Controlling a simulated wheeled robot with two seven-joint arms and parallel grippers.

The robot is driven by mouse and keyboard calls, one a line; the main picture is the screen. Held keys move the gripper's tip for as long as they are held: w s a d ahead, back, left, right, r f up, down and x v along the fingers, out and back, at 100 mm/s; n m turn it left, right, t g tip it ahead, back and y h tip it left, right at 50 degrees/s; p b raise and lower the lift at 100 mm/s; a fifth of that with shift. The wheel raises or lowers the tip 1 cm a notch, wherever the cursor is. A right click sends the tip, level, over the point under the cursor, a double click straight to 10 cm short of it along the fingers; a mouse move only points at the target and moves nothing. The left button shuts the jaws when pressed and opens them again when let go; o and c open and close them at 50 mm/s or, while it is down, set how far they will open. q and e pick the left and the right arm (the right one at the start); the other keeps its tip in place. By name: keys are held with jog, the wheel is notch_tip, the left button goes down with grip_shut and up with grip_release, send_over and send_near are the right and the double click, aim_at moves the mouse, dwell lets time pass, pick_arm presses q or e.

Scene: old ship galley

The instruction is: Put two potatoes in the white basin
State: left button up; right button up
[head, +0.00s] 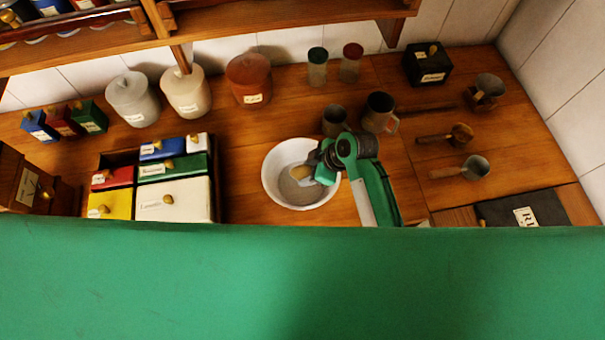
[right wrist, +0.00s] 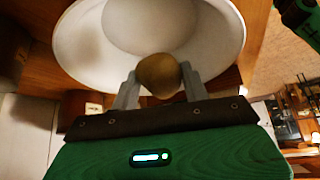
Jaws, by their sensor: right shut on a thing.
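The basin (right wrist: 80,45) fills the top of that view, beyond the potato. The part of the basin's inside that shows has no potato lying in it; the gripper hides some of it. A second potato is not seen.
A box with coloured drawers (head: 174,199) stands left of the basin. Lidded jars (head: 187,92) line the back wall under a wooden shelf (head: 260,18). Metal mugs (head: 380,112) stand close behind my right arm, with scoops (head: 475,167) to the right.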

jog(key=o, duration=1)
pick_arm(q)
jog(key=shift+s, duration=0.4)
pick_arm(e)
jog(key=shift+o, duration=0.5)
pick_arm(q)
jog(key=shift+a+f+b, duration=0.1)
jog(key=shift+f+b, duration=2)
jog(key=shift+f, duration=0.05)
pick_arm(e)
jog(key=v, duration=1.4)
jog(key=shift+f, duration=0.1)
